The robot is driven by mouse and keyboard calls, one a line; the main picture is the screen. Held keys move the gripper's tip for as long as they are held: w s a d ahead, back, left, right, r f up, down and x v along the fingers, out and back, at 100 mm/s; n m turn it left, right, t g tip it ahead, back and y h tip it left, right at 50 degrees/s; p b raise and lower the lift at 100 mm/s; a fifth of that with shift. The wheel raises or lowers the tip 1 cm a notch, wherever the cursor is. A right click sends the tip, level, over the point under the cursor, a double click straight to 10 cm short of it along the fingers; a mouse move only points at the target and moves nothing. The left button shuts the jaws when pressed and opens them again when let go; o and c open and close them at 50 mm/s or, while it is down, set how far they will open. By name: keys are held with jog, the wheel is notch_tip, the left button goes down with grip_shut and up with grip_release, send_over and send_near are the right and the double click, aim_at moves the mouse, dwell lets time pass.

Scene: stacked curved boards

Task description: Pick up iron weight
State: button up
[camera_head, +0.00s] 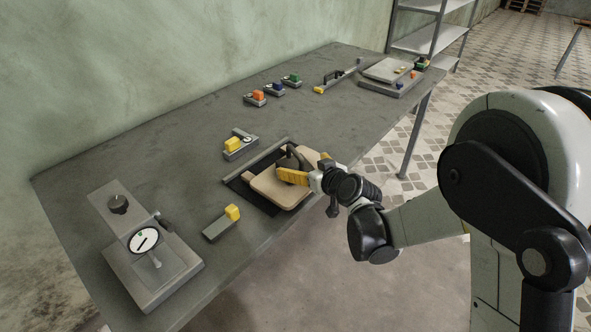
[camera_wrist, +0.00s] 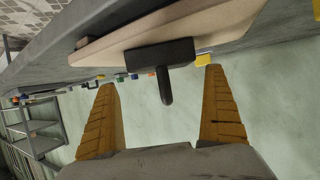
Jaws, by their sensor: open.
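The iron weight (camera_head: 287,161) is a dark grey block with a short upright post, resting on a pale curved wooden board (camera_head: 266,189) on the table. In the wrist view the weight (camera_wrist: 150,56) sits on the board's face (camera_wrist: 105,47), its post (camera_wrist: 166,90) pointing in between my fingers. My gripper (camera_head: 304,170) is at the board, with its yellow fingers apart. In the wrist view my gripper (camera_wrist: 160,84) has one finger on each side of the post, with clear gaps and nothing held. In the head view a finger partly hides the weight.
The board stack lies in a dark tray (camera_head: 238,182) near the table's front edge. A dial gauge device (camera_head: 148,252) stands at left. Small yellow-topped blocks (camera_head: 233,213) (camera_head: 234,144) flank the tray. Coloured blocks (camera_head: 257,97) and a flat device (camera_head: 392,74) are farther back.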

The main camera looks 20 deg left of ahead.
aim_at(294, 163)
jog(key=x, duration=0.1)
jog(key=b+x, duration=0.1)
jog(key=x, duration=0.1)
jog(key=b+x, duration=0.1)
jog(key=x, duration=0.1)
jog(key=shift+s+f, duration=0.35)
jog(key=shift+r, duration=0.15)
jog(key=shift+c, duration=0.7)
jog(key=c, duration=1.1)
jog(key=shift+c, duration=0.8)
jog(key=shift+r, duration=0.15)
